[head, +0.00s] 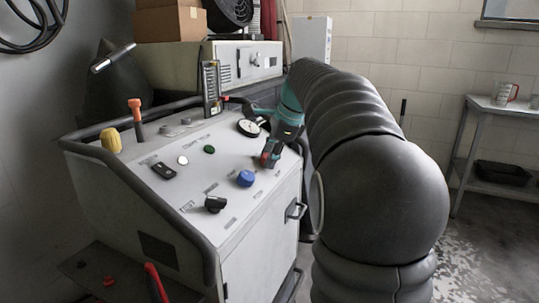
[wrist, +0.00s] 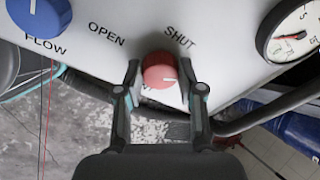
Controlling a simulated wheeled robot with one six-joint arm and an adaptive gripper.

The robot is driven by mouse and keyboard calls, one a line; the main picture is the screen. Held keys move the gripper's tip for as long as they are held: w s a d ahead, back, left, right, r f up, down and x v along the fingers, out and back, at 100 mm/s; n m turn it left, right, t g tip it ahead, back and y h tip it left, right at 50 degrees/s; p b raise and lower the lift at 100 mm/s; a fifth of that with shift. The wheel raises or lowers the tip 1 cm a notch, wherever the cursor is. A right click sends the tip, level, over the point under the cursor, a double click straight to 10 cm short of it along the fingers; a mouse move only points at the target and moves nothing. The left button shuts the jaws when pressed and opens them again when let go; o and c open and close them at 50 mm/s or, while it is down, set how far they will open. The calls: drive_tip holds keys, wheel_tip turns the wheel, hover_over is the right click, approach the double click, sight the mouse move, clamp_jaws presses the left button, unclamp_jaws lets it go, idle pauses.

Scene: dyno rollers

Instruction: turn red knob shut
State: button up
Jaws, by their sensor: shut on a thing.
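The red knob (wrist: 160,70) sits on the white panel top, with the label OPEN (wrist: 106,34) to its upper left and SHUT (wrist: 180,36) to its upper right. My gripper (wrist: 160,78) is shut on the knob, one finger on each side. In the head view my gripper (head: 270,154) is at the right edge of the console top, and its fingers partly hide the red knob there.
A blue knob (wrist: 38,14) marked FLOW is left of the red knob, and a round gauge (wrist: 296,32) is to the right. The console (head: 225,170) also carries a black knob (head: 215,204), a green button (head: 209,149) and an orange-topped lever (head: 137,118). A guard rail runs along the console edge.

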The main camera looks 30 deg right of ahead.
drive_tip(key=n, duration=0.6)
drive_tip(key=shift+s+t, duration=0.1)
drive_tip(key=shift+t, duration=0.2)
drive_tip(key=n, duration=0.6)
drive_tip(key=shift+d+f+n+y+b, duration=0.1)
drive_tip(key=shift+f+n+y+b, duration=0.05)
drive_tip(key=shift+n+y+b, duration=0.2)
drive_tip(key=o, duration=1.1)
drive_tip(key=shift+o, duration=0.2)
drive_tip(key=shift+s, duration=0.1)
drive_tip(key=v, duration=1.2)
drive_tip(key=shift+s, duration=0.2)
drive_tip(key=shift+f, duration=0.1)
